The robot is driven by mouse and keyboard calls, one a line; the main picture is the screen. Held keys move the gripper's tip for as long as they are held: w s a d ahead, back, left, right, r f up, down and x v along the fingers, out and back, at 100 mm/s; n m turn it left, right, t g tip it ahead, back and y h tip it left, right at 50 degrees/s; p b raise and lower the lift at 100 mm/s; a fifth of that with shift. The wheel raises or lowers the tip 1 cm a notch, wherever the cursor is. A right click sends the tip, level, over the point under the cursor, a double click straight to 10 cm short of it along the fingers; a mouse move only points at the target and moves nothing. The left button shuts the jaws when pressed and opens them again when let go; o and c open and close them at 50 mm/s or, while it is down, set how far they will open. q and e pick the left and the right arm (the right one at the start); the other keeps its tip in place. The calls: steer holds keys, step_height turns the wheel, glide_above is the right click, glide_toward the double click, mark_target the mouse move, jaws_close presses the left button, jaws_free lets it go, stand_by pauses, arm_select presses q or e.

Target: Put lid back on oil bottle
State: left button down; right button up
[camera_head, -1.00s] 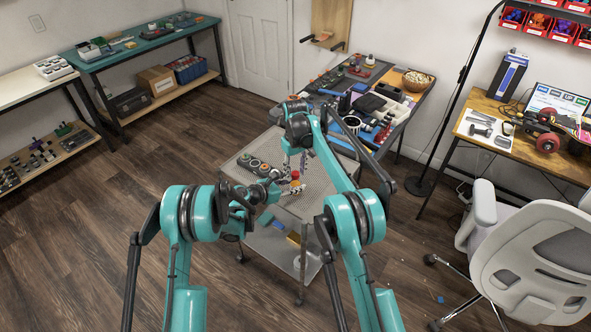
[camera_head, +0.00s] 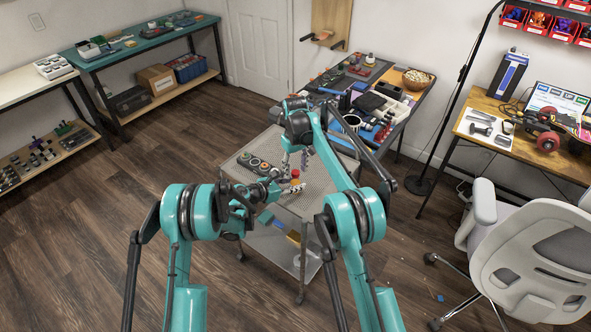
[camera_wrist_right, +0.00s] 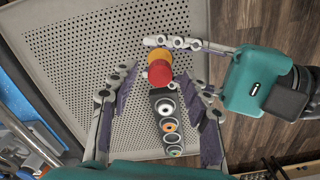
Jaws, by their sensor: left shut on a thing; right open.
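The oil bottle (camera_wrist_right: 156,55) is yellow and shows between the fingers of my left gripper (camera_wrist_right: 176,60) in the right wrist view. Its red lid (camera_wrist_right: 161,73) appears at the bottle's top; I cannot tell whether it is seated. In the head view the red lid (camera_head: 295,174) shows just above my left gripper (camera_head: 290,187), which is shut on the bottle. My right gripper (camera_wrist_right: 160,88) is open, its fingers spread on both sides below the lid in the picture and apart from it. It also shows in the head view (camera_head: 294,158), above the cart.
A dark block with several round fittings (camera_wrist_right: 168,125) lies on the perforated cart top (camera_wrist_right: 65,50). Much of the cart top around it is bare. A cluttered workbench (camera_head: 400,115) stands behind the cart on the right. An office chair (camera_head: 535,260) stands at the right.

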step_height(320, 180, up, 7)
stand_by(0.3)
arm_select(q)
steer(key=c, duration=1)
jaws_free()
steer(key=v, duration=1.2)
steer(key=shift+r, duration=0.1)
